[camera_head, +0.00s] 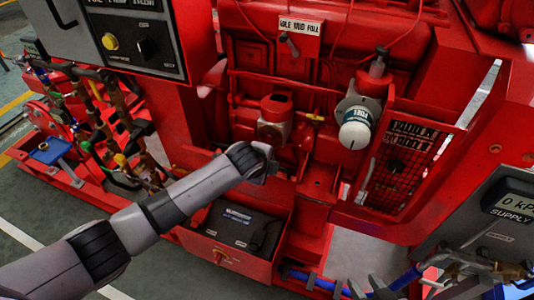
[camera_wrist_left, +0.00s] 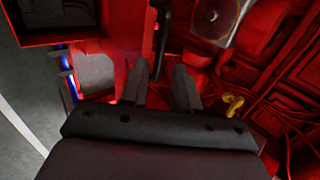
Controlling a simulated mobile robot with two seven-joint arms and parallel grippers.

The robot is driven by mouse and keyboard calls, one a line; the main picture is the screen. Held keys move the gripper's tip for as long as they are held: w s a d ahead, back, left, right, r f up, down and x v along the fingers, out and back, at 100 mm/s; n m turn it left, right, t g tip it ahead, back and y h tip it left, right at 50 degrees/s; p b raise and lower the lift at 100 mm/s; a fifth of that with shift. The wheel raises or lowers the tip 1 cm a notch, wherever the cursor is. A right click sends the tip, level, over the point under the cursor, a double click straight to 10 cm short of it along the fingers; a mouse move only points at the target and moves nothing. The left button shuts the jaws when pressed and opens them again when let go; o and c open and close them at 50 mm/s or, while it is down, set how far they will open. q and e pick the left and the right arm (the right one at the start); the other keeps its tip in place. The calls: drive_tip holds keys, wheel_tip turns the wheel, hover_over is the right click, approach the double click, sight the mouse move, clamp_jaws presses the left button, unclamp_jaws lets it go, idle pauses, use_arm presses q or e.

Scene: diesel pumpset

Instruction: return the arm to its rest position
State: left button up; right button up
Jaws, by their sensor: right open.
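My left arm (camera_head: 165,205) reaches from the lower left across the front of the red pumpset (camera_head: 330,60). Its end is at the machine, above the battery box, and its fingers are hidden in the head view. In the left wrist view my left gripper (camera_wrist_left: 160,82) has its two dark fingers apart with nothing between them; red machine parts lie beyond. My right gripper (camera_head: 366,290) shows at the bottom edge of the head view, its dark fingers apart and empty. Most of my right arm is out of view.
A black battery (camera_head: 240,228) sits in a red box below my left arm. A white fuel filter (camera_head: 356,128) is right of the arm's end. A control panel (camera_head: 135,35), a mesh guard (camera_head: 395,170) and a supply gauge (camera_head: 512,208) surround it. Grey floor (camera_head: 25,245) lies left.

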use_arm(q)
drive_tip(key=s+a+f+n+h, duration=0.1)
drive_tip(key=s+f+n, duration=0.2)
drive_tip(key=s+n, duration=0.3)
drive_tip(key=s+f+n+h, duration=0.2)
drive_tip(key=s+f+n, duration=0.1)
drive_tip(key=s, duration=0.4)
drive_tip(key=s+a+n+t+y, duration=0.3)
drive_tip(key=s+a+n, duration=0.7)
drive_tip(key=s+a, duration=0.4)
drive_tip(key=shift+s+a+f, duration=0.2)
drive_tip(key=shift+s+a, duration=0.2)
drive_tip(key=shift+a, duration=0.7)
